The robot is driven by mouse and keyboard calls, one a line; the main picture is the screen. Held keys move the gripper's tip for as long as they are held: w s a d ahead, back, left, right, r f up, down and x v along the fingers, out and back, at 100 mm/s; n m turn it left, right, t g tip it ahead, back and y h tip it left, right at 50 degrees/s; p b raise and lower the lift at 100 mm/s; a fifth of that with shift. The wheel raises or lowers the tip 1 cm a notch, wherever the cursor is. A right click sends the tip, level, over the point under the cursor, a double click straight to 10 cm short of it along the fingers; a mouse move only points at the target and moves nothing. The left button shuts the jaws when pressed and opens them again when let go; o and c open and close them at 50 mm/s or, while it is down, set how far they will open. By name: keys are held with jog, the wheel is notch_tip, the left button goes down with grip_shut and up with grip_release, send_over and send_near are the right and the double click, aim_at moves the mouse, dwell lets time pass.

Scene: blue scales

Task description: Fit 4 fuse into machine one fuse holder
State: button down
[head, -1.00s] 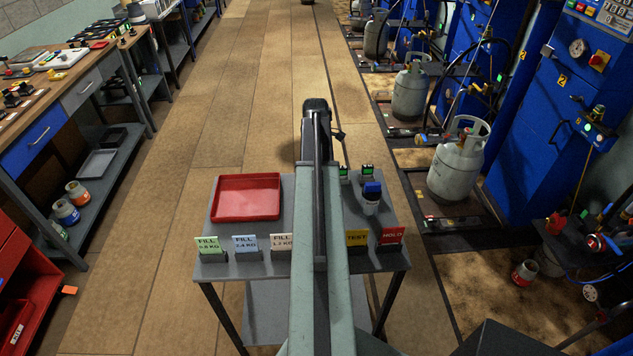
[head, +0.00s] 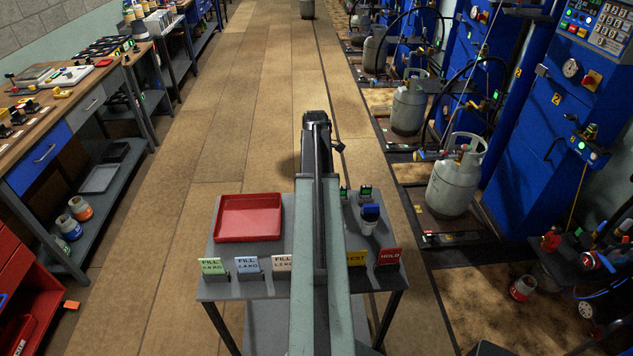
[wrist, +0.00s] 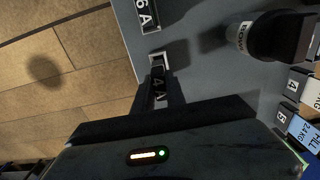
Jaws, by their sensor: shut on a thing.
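My gripper (wrist: 158,97) is at the cart's far edge, its jaws shut on a small dark fuse marked 4A (wrist: 158,83). A pale bracket shape shows at the fuse's far end; I cannot tell whether the fuse is lifted clear of the cart top. A second dark piece marked 6A (wrist: 148,15) stands apart, above it in the wrist view. In the head view, two small dark pieces with green tops (head: 365,193) stand at the cart's far edge, right of my arm. My arm hides the jaws there. Blue machines (head: 560,110) line the right; no fuse holder can be made out.
Gas cylinders (head: 455,180) stand by the machines. A workbench (head: 75,115) lines the left.

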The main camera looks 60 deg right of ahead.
notch_tip(320, 180, up, 6)
jog(key=p, duration=0.4)
jog(key=shift+r, duration=0.1)
notch_tip(320, 180, down, 3)
jog(key=shift+r+b, duration=0.1)
jog(key=shift+b, duration=1)
jog(key=shift+r, duration=0.2)
